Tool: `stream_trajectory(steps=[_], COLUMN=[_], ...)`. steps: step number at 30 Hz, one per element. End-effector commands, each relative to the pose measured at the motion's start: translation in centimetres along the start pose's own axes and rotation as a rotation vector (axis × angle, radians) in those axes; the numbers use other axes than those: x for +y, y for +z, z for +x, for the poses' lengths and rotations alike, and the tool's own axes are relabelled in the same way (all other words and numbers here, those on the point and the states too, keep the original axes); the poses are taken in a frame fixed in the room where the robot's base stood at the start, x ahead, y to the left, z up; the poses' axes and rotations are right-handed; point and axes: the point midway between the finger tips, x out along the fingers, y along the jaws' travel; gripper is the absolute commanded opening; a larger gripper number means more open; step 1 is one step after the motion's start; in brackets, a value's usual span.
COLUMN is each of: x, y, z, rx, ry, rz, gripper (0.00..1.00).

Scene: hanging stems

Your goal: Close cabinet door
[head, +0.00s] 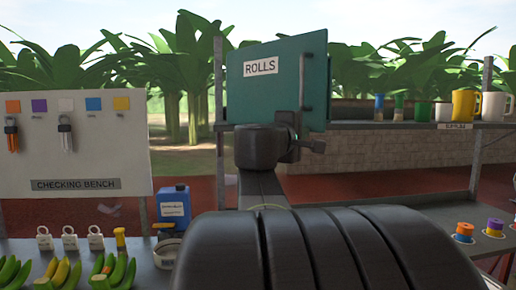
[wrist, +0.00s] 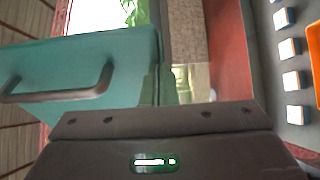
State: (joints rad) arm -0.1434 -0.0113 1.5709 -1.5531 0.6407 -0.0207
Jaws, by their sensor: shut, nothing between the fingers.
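The teal cabinet (head: 262,90) labelled ROLLS stands at the shelf, upper middle of the head view. Its door bears a dark bar handle (head: 302,80) near the right edge. The panel and handle also show at left in the wrist view, the teal panel (wrist: 130,62) with its handle (wrist: 60,90) turned sideways. How far the door stands open I cannot tell. My arm hides part of the cabinet's underside and the shelf there.
A shelf (head: 400,125) at right holds several cups, including a yellow mug (head: 465,105). At left, a checking-bench board (head: 95,150) stands behind bananas (head: 60,272), padlocks and a blue jug (head: 174,207). A lower table (head: 420,200) at right holds coloured rolls (head: 494,227).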

Motion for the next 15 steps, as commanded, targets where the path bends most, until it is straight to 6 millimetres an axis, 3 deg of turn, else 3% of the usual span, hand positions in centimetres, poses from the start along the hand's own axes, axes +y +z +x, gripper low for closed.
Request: stream_trajectory(steps=[9, 15], x=[-0.1, 0.1], y=[2.2, 2.2], z=[8.3, 13.3], rx=[0.051, 0.136], ry=[-0.005, 0.0], rz=[-0.001, -0.001], gripper=[0.0, 0.0])
